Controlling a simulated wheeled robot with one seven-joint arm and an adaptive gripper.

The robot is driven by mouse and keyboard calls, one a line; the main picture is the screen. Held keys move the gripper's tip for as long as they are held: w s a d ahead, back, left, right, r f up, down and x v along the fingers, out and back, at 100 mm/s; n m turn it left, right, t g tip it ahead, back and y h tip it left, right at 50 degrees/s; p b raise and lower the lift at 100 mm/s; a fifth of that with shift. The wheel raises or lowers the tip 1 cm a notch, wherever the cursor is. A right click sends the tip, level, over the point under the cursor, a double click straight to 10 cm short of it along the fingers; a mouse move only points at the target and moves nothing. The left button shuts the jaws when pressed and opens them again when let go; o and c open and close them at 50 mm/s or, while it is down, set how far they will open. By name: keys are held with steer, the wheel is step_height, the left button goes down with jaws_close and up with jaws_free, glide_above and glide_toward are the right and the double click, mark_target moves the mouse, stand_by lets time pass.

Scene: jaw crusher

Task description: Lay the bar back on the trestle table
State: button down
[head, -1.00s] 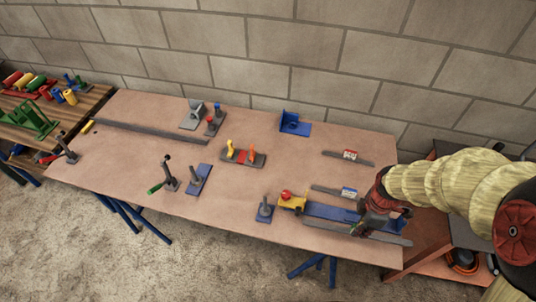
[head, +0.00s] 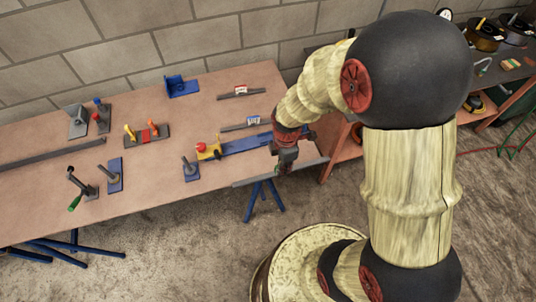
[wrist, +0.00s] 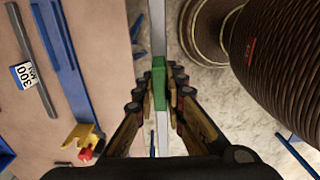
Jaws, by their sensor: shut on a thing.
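The bar (head: 252,181) is a long, thin grey strip. My gripper (head: 284,169) is shut around its middle. In the wrist view the bar (wrist: 158,35) runs straight up the picture, with a green part (wrist: 159,84) between the fingertips. There the floor shows on both sides of it, and it lies clear of the table edge. The trestle table (head: 218,116) has a brown top and blue legs. In the head view the bar runs along the table's front right edge. The gripper hides part of it.
A blue rail (head: 245,145) with a yellow and red clamp (head: 208,151) lies on the table near the bar. Two labelled grey strips (head: 241,93) (head: 245,125) lie behind. Bare table shows between fixtures. A red-framed shelf (head: 345,142) stands to the right.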

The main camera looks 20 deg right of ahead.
steer(key=w+f, duration=0.2)
steer(key=w, duration=0.1)
steer(key=w+f+b, duration=0.1)
steer(key=w+f, duration=0.2)
steer(key=w+f+b, duration=0.1)
steer(key=w+f, duration=0.1)
steer(key=w, duration=0.2)
steer(key=shift+d+f, duration=0.15)
steer(key=shift+f, duration=0.2)
steer(key=shift+w+f+b, duration=0.2)
steer(key=shift+f+b, duration=0.7)
steer(key=shift+f, duration=0.95)
steer(key=shift+f, duration=0.15)
steer(key=c, duration=2)
jaws_free()
steer(key=shift+o, duration=0.8)
